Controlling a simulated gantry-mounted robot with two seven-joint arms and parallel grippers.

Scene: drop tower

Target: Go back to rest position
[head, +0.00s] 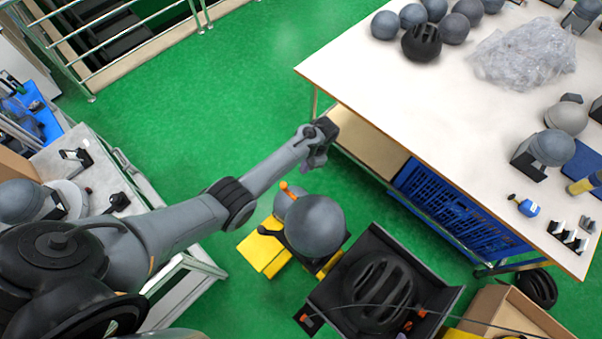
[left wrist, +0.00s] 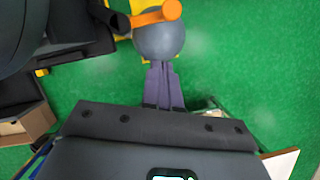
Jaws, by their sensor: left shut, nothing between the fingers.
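My left arm comes in from the left in the head view and reaches out over the green floor. My left gripper (head: 318,158) is at its end, close to the near-left edge of the white table (head: 430,110). In the left wrist view the two grey fingers of my left gripper (left wrist: 162,72) are together with nothing between them. Beyond the fingertips is a grey ball-shaped headform (left wrist: 160,42) with an orange-ended lever (left wrist: 160,14) over it. My right gripper does not show in either view.
In the head view, a grey headform (head: 315,226) on a yellow-and-black stand is below my gripper. A black tray (head: 440,298) holds a black helmet (head: 378,293). Under the table is a blue crate (head: 437,199). Green floor (head: 230,75) is open at upper left.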

